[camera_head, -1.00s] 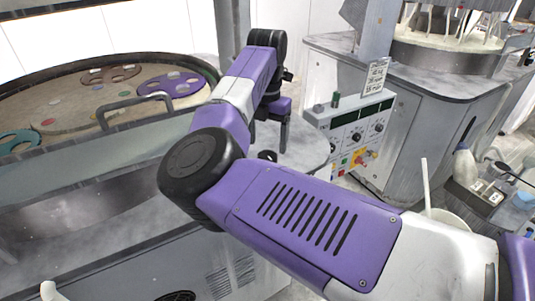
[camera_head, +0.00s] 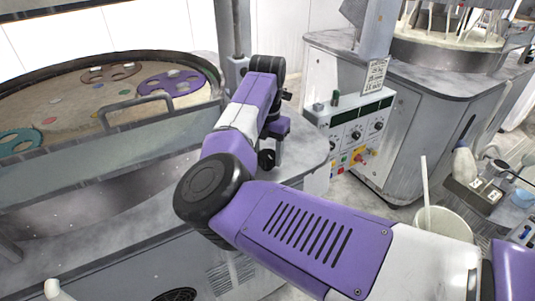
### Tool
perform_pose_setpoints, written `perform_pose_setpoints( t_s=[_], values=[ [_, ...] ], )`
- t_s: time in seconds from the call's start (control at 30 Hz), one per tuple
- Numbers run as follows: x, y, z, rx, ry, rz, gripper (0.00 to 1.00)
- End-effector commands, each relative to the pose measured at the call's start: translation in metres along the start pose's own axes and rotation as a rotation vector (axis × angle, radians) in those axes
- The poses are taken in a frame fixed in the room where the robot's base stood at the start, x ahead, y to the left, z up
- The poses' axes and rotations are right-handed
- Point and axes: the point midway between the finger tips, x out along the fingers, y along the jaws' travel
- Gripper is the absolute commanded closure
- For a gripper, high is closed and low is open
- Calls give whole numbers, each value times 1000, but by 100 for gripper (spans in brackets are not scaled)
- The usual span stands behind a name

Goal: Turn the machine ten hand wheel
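My gripper (camera_head: 278,158) points down over the grey worktop at the right end of the near machine. It is small and seen from the side, and its fingers overlap, so its opening does not show. A dark round part (camera_head: 266,160), which looks like the hand wheel, sits on that worktop just left of the fingers. It is partly covered by my gripper. I cannot tell whether the fingers touch it. My purple and white arm crosses the middle of the view.
A control box (camera_head: 345,135) with dials and buttons stands just right of my gripper. The polishing basin (camera_head: 70,150) with coloured discs and a metal handle (camera_head: 136,104) is at left. A white bucket (camera_head: 455,228) holding a rod stands at lower right.

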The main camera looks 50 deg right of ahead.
Motion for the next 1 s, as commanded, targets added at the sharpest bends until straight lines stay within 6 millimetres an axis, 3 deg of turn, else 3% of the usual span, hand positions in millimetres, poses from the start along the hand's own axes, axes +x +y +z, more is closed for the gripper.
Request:
perform_pose_setpoints(
  t_s=[0.47, 1.0],
  values=[
    [-2, 0, 0, -94, 1, -1, 87],
    [-2, 2, 0, -565, 0, 0, 87]
  ],
)
